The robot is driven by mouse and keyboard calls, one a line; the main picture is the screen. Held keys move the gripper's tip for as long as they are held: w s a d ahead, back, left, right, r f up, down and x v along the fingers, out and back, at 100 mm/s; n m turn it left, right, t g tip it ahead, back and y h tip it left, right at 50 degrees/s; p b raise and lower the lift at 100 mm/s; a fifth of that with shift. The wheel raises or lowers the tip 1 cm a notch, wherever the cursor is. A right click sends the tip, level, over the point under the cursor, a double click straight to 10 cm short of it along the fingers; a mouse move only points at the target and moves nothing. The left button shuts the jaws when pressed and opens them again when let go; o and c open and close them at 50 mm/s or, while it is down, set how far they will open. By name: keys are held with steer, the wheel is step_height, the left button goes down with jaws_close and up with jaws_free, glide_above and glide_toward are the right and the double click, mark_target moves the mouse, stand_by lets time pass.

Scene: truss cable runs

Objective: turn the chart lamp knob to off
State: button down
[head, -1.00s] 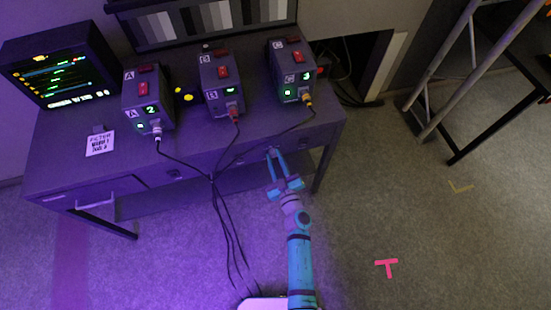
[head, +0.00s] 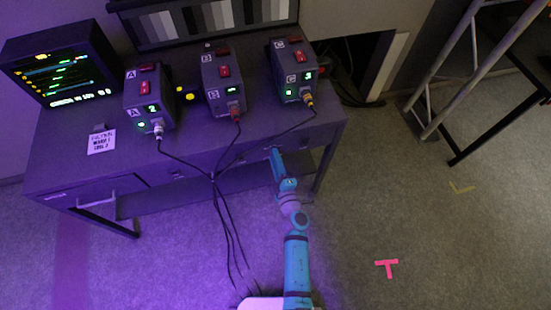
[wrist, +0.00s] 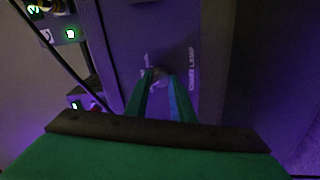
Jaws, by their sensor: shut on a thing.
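The chart lamp knob (wrist: 159,71) is a small round piece on the desk's front panel (wrist: 157,38), in the wrist view. Pale marks lie around it and a "LAMP" label (wrist: 191,66) is beside it. My gripper (wrist: 160,77) is shut on the knob, one finger on each side, and the fingers partly hide it. In the head view my gripper (head: 274,151) reaches the desk front below the box marked C (head: 291,72); the knob is hidden there. I cannot read the knob's pointer.
Boxes A (head: 148,98) and B (head: 222,85) stand on the desk (head: 190,150), beside a monitor (head: 62,70). Black cables (head: 222,215) hang in front of it, left of my arm.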

steer(key=shift+n+h, duration=0.3)
steer(key=shift+n, duration=1.5)
steer(key=c, duration=1.5)
jaws_free()
steer(key=shift+w, duration=0.1)
steer(key=v, duration=1)
steer(key=shift+s+d, duration=0.1)
steer(key=shift+s, duration=0.15)
steer(key=s+a+r+m+h, duration=0.1)
steer(key=s+r+m, duration=0.4)
steer(key=s+m, duration=0.2)
steer(key=s+r+m+g+h, duration=0.1)
steer(key=s+r+m, duration=0.5)
steer(key=s, duration=0.5)
steer(key=s+a+r+m+h, duration=0.1)
steer(key=s+r+m+h, duration=0.1)
steer(key=s+r+m, duration=0.3)
steer(key=shift+s+a+r+m+g, duration=0.1)
steer(key=shift+s+r+m, duration=0.05)
steer(key=shift+s+m, duration=0.55)
steer(key=shift+s+a+r+m+g, duration=0.1)
steer(key=shift+s+a+m, duration=0.05)
steer(key=shift+s+m, duration=0.5)
steer(key=shift+s+a+r+m+g, duration=0.1)
steer(key=shift+s+r+m, duration=0.05)
steer(key=shift+s+m, duration=0.55)
